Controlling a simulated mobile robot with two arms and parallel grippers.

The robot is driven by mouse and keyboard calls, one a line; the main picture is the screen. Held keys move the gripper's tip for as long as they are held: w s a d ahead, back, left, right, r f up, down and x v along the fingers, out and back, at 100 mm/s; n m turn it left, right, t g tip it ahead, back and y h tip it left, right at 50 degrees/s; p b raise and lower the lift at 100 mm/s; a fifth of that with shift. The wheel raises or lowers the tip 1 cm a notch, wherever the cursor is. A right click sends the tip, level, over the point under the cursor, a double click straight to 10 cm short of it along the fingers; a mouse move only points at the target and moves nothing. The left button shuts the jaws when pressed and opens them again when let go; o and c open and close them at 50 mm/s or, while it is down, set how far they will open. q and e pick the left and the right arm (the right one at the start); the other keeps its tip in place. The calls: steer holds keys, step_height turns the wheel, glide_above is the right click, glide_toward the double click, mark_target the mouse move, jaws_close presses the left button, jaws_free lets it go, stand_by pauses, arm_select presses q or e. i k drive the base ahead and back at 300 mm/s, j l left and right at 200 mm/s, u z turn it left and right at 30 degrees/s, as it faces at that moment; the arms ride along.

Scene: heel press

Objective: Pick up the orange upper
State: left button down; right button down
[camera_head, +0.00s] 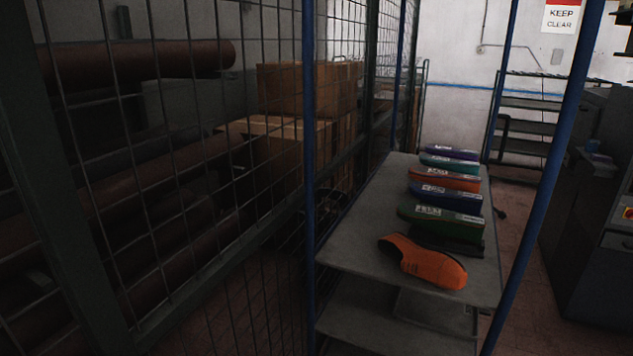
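The orange upper (426,263) is a shoe-shaped piece with a few dark lace lines. It lies at the near end of the grey top shelf (352,247) of a rack with blue posts. Its narrow end points left and its rounded wide end points right. Behind it is a dark green shoe-shaped piece (440,221) with a white label, and a black piece (447,243) lies between the two. Neither of my grippers is in view.
More labelled shoe-shaped pieces in blue (447,198), orange (443,179), teal (449,162) and purple (452,152) stand in a row behind. Blue posts (309,140) flank the shelf. A mesh fence (200,170) stands left, a dark machine (590,230) right.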

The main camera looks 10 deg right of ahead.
mark_target(441, 270)
steer(key=i+l, duration=0.1)
steer(key=l, duration=0.7)
steer(key=i+l+u, duration=0.1)
steer(key=l, duration=0.7)
